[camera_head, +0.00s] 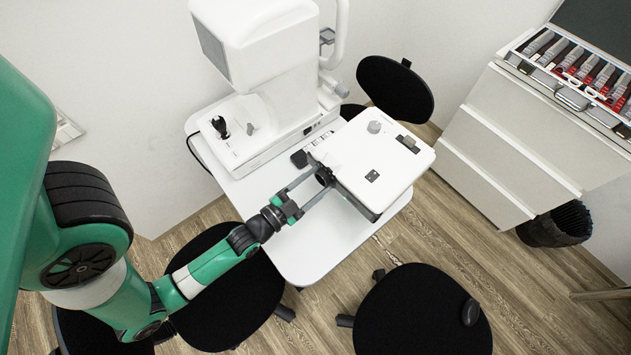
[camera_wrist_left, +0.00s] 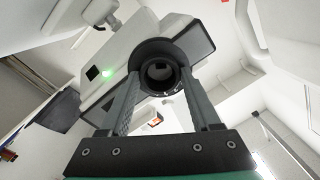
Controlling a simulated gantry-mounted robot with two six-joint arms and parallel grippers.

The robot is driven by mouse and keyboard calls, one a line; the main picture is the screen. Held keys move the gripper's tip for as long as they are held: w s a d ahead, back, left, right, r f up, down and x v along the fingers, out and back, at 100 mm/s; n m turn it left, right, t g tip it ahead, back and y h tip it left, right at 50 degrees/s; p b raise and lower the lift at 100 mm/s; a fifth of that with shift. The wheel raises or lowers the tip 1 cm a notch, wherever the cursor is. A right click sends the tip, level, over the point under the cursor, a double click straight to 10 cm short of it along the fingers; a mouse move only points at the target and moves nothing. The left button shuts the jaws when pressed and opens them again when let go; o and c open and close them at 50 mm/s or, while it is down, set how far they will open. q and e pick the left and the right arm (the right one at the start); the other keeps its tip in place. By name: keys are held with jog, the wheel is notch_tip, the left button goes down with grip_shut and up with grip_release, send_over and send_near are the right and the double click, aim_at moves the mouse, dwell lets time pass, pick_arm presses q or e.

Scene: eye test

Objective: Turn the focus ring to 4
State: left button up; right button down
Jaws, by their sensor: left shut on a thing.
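The focus ring is the black round ring (camera_wrist_left: 143,53) around a dark lens in the left wrist view. It sits on the near side of a white box-shaped device (camera_head: 352,152), and in the head view it shows as a small dark round part (camera_head: 324,176). My left gripper (camera_head: 318,178) reaches it from the lower left. In the left wrist view its two grey fingers (camera_wrist_left: 162,84) lie on either side of the ring and are shut on it. Numbers on the ring are too small to read. My right gripper is in neither view.
The device stands on a white table (camera_head: 335,233) beside a larger white machine (camera_head: 262,50). Black stools (camera_head: 425,315) stand around the table. A cabinet (camera_head: 530,130) with an open lens case (camera_head: 575,72) is at right. A green light (camera_wrist_left: 107,72) glows on the device.

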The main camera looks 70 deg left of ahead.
pick_arm(q)
jog(key=o, duration=1.4)
jog(key=v, duration=1.1)
jog(key=shift+s+d+p, duration=0.2)
jog(key=shift+s+p, duration=0.05)
jog(key=shift+p, duration=0.05)
